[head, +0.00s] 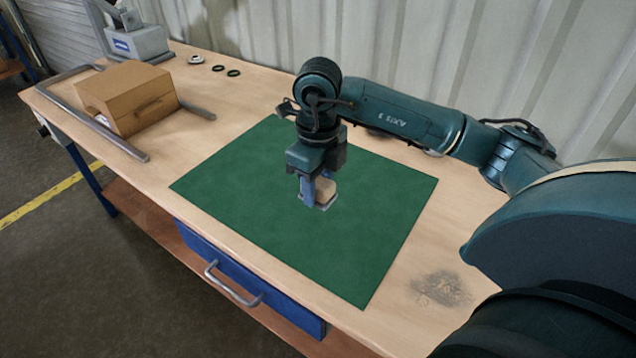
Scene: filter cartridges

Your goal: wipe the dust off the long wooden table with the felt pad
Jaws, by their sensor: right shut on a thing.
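The long wooden table (225,110) runs from the back left to the front right. A grey, speckled dust patch (440,288) lies on its bare wood at the front right, beyond the corner of a green mat. My right gripper (317,193) points down over the middle of the mat and is shut on the felt pad (323,204), a small block with a tan top and a grey underside. I cannot tell whether the pad touches the mat. My left gripper is not in view.
The green mat (240,180) is otherwise clear. A brown box (125,95) sits within a grey metal frame (130,151) at the left. Several rings (218,68) and a grey device (138,42) stand farther back. A corrugated wall borders the far edge. A blue drawer (260,285) hangs below the near edge.

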